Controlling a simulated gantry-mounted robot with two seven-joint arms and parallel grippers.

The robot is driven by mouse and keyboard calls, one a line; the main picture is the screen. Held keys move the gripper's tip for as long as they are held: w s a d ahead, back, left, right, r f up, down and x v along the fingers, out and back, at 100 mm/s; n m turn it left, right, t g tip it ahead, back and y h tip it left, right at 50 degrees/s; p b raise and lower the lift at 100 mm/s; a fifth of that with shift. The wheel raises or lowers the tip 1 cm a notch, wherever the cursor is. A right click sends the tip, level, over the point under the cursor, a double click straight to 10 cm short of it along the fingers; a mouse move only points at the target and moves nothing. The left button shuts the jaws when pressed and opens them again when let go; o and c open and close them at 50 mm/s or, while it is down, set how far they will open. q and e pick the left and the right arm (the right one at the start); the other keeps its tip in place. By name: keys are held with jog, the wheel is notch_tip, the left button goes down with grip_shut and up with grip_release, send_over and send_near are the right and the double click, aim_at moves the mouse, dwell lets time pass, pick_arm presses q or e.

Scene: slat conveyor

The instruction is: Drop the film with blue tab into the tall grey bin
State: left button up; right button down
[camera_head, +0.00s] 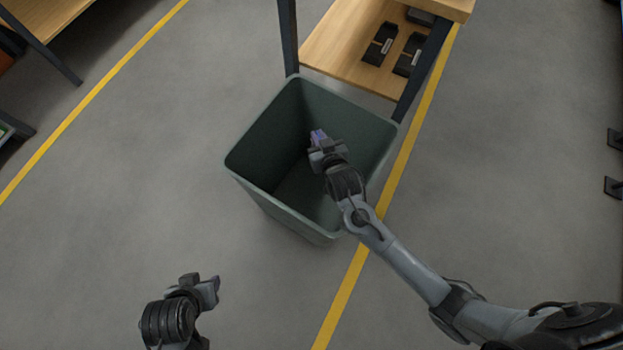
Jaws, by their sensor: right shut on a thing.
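The tall grey bin (277,205) stands upright on the floor in the middle of the head view, open at the top. My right gripper (319,143) is over the bin's opening, shut on the film with blue tab (318,136). Only a small bluish-purple bit of the film shows at the fingertips; the rest is hidden by the gripper. My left gripper (214,287) is at the lower left, over bare floor and apart from the bin. I cannot tell whether its fingers are open or shut.
A wooden bench with a lower shelf (335,54) stands just behind the bin, with black items (381,45) on it. Its dark leg is close to the bin's right rear corner. Yellow lines (343,296) cross the grey floor. The floor left of the bin is clear.

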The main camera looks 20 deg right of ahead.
jog(key=c, duration=1.1)
grip_release()
jog(key=shift+c, duration=0.2)
jog(key=shift+s+r+p, duration=0.35)
jog(key=shift+s+p, duration=0.1)
jog(key=shift+s, duration=0.05)
jog(key=p+v, duration=0.5)
jog(key=v, duration=0.4)
jog(key=shift+s, duration=0.4)
